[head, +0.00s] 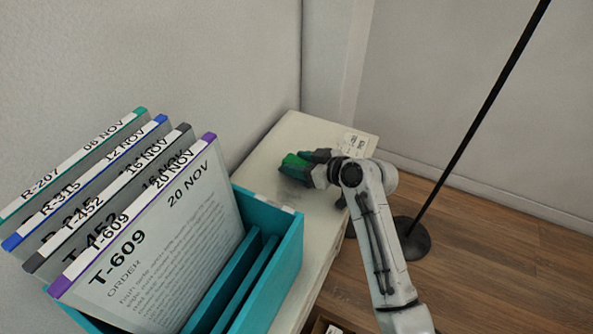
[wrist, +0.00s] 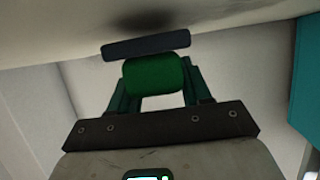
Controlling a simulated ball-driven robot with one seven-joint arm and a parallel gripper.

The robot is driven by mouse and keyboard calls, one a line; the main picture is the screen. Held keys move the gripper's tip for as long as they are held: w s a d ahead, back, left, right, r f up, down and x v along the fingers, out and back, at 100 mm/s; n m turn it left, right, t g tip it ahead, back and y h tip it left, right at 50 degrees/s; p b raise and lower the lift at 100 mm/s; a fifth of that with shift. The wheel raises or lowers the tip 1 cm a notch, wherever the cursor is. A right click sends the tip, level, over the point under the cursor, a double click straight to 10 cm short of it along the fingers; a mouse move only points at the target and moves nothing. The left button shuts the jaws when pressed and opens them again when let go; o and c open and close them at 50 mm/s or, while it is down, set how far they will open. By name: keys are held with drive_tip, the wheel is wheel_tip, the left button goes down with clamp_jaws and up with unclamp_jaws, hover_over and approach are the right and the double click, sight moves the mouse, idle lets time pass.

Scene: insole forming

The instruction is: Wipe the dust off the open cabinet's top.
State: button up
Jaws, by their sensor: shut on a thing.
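The cabinet's cream top (head: 285,135) runs along the wall behind and beside the teal file box. My gripper (head: 309,160) is over its far part, shut on a green-handled wiper (head: 295,163). In the wrist view the wiper's green grip (wrist: 154,75) sits between my fingers, with a dark pad (wrist: 146,46) at its far side. The pad is at or very near the cabinet top; I cannot tell if it touches. A dark smudge (wrist: 145,19) shows on the pale surface just beyond the pad. It may be dust or shadow.
A teal file box (head: 287,245) holding several labelled order boards (head: 160,240) stands at the left. A small printed card (head: 358,144) is at the cabinet's far right corner. A black lamp-like pole (head: 480,125) on a round base (head: 411,238) stands on the wooden floor at right.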

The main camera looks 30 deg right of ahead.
drive_tip(key=shift+w+d+f+b, duration=0.1)
drive_tip(key=shift+w+d+b, duration=0.45)
drive_tip(key=shift+d, duration=0.2)
drive_tip(key=shift+w+d+f+b, duration=0.1)
drive_tip(key=shift+w+d+b, duration=0.4)
drive_tip(key=shift+d, duration=0.2)
wheel_tip(320, 180, up, 6)
drive_tip(key=p, duration=0.4)
drive_tip(key=shift+r+p, duration=0.15)
drive_tip(key=shift+p, duration=0.2)
wheel_tip(320, 180, up, 3)
drive_tip(key=shift+p, duration=1.1)
